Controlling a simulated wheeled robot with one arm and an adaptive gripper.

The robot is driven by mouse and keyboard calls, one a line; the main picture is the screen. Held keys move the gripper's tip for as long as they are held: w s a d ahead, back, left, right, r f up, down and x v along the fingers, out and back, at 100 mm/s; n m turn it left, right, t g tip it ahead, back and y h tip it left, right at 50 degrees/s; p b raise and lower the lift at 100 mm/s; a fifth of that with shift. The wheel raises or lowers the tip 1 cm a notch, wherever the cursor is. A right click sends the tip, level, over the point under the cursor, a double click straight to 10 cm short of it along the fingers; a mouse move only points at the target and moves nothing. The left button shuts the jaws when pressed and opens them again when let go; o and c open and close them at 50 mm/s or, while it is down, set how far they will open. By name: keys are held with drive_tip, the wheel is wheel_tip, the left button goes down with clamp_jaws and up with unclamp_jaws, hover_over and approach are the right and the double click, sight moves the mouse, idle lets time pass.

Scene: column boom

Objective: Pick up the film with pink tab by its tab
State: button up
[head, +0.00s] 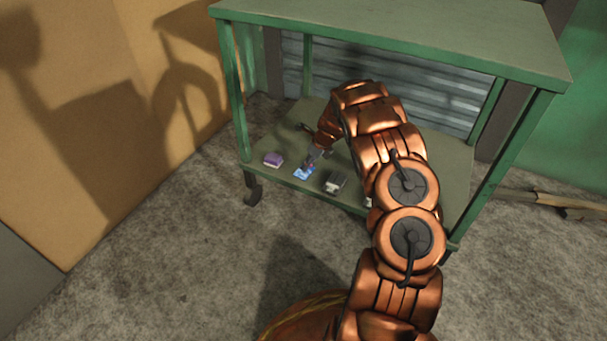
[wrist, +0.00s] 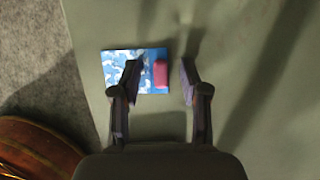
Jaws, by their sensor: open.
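The film is a flat blue and white patterned piece (wrist: 118,62) lying on the green lower shelf in the wrist view. Its pink tab (wrist: 160,74) is at its right end. My gripper (wrist: 162,70) is open, with one finger over the film left of the tab and the other just right of the tab. The tab shows between the fingertips; I cannot tell how high they are above it.
The green table top (head: 400,30) is above the shelf, with legs at the corners. Wooden planks (head: 555,203) lie on the floor at right.

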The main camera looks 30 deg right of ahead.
clamp_jaws()
idle(0.3)
drive_tip(key=shift+r, duration=0.1)
